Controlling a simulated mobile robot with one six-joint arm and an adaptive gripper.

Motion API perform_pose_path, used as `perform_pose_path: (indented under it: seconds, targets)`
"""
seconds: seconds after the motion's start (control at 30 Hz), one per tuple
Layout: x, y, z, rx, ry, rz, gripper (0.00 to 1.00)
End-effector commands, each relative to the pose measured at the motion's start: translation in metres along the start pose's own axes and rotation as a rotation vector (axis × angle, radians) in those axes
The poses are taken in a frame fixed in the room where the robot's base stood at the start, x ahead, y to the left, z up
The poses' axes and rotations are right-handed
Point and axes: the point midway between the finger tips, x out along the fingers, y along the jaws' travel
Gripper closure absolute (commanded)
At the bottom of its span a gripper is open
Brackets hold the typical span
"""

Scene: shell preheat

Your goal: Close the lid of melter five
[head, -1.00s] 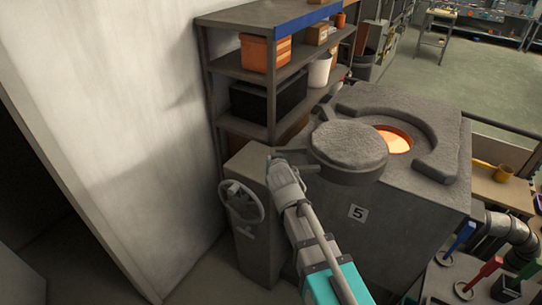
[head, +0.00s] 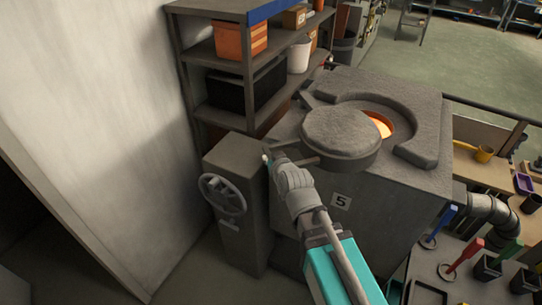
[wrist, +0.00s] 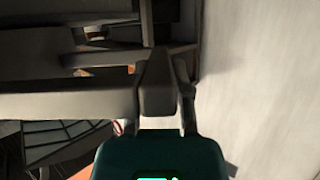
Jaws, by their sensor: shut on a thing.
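Melter five (head: 400,190) is a grey block with a "5" plate (head: 341,202) on its front. Its thick round lid (head: 340,130) stands over the left part of the round opening. An orange glowing crescent of the opening (head: 382,124) shows at the lid's right edge. My gripper (head: 268,160) is at the lid's left, shut on the lid's handle (head: 302,161); the grip itself is mostly hidden in the head view. In the wrist view my gripper (wrist: 168,85) shows dark fingers at the end of a grey bar.
A grey pedestal with a handwheel (head: 222,195) stands just left of my gripper. A raised curved rim (head: 425,145) borders the opening on the right. A shelf unit (head: 215,65) stands behind, a pale wall (head: 95,130) at left. Coloured-handled tools (head: 470,250) stand at lower right.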

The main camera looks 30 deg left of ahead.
Motion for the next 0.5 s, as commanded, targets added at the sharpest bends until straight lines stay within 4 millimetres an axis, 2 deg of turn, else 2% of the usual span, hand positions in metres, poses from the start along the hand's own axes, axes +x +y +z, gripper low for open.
perform_pose_path:
  seconds: [0.3, 0.33, 0.5]
  targets:
    - [-0.0011, 0.0052, 0.0014, 0.001, -0.004, 0.007, 1.00]
    - [-0.0011, 0.0056, 0.0015, 0.002, -0.004, 0.007, 0.69]
    - [-0.0010, 0.0068, 0.0012, 0.003, -0.003, 0.009, 0.40]
